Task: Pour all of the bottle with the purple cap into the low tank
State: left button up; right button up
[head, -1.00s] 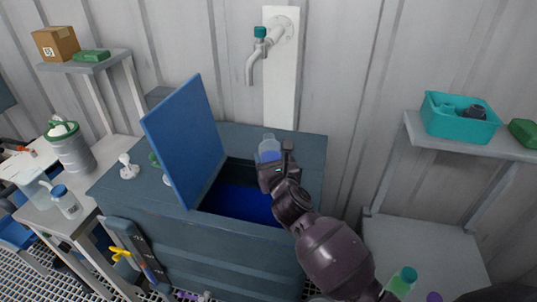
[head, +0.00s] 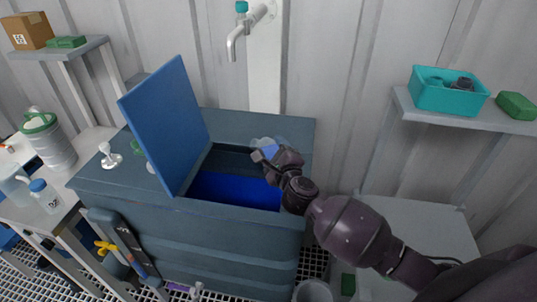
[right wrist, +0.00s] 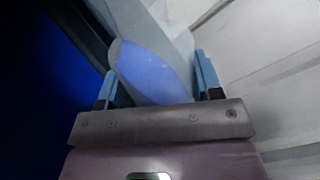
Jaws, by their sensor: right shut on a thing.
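My right gripper (head: 268,155) is shut on a clear bottle (head: 265,142) with blue liquid in it. The bottle is tilted over the back right of the low tank's opening. In the right wrist view the bottle (right wrist: 150,68) sits between the two blue finger pads, with the liquid slanted in it. No purple cap shows on it, and its mouth is hard to make out. The low tank (head: 200,240) is dark blue-grey, with deep blue inside (head: 225,190). Its blue lid (head: 165,125) stands open at the left. My left gripper is not in view.
A wall tap (head: 237,40) hangs behind the tank. A side table with a white canister (head: 48,142) and a blue-capped bottle (head: 45,197) stands at left. A shelf at right bears a teal bin (head: 447,95) and a green block (head: 517,105).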

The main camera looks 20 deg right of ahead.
jog(key=shift+d+r+n, duration=0.1)
jog(key=shift+n, duration=0.3)
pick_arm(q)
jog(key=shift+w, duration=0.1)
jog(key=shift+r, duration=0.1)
pick_arm(e)
jog(key=shift+d+r+n+p, duration=0.15)
jog(key=shift+n+p, duration=0.15)
jog(key=shift+p, duration=0.4)
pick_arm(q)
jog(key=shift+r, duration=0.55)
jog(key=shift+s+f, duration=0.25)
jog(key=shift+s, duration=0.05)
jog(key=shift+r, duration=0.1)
